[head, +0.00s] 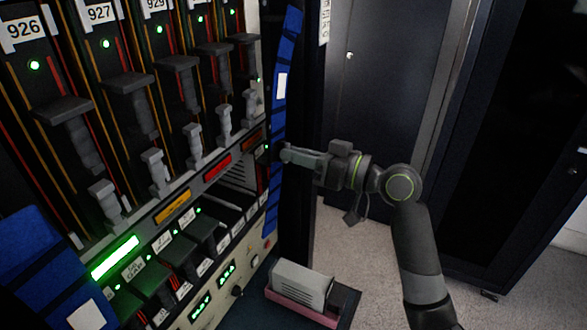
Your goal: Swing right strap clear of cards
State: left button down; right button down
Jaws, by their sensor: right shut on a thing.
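The right strap (276,115) is a long blue band with dark cross bars and a white patch. It hangs close to upright along the right edge of the card rack. My right gripper (285,154) reaches in from the right and is shut on the strap at about mid height. The cards (128,86) stand in a row left of the strap, with grey handles, green lights and number labels such as 926 and 927. Part of the strap is hidden behind the gripper. My left gripper is not in view.
Another blue strap (38,262) with a white patch is at the lower left. A grey box (301,284) sits on a reddish base on a dark surface below my right arm. Dark cabinets (385,70) stand behind, with open speckled floor (375,270) between.

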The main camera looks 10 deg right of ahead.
jog(key=w+d+n+b, duration=0.1)
jog(key=w+b, duration=0.1)
jog(key=b, duration=0.1)
jog(key=w+d+f+n+b, duration=0.1)
jog(key=w+b, duration=0.1)
jog(key=b, duration=0.1)
jog(key=w+d+n+b, duration=0.1)
jog(key=w+d+b, duration=0.1)
jog(key=b, duration=0.1)
jog(key=shift+f+n, duration=0.3)
jog(key=shift+f, duration=0.1)
jog(key=shift+w+d+r+n+b, duration=0.1)
jog(key=shift+w+d+n+b, duration=0.2)
jog(key=shift+w+b, duration=0.35)
jog(key=shift+d+r, duration=0.15)
jog(key=c, duration=1.5)
grip_release()
jog(key=shift+o, duration=0.5)
jog(key=shift+r, duration=0.15)
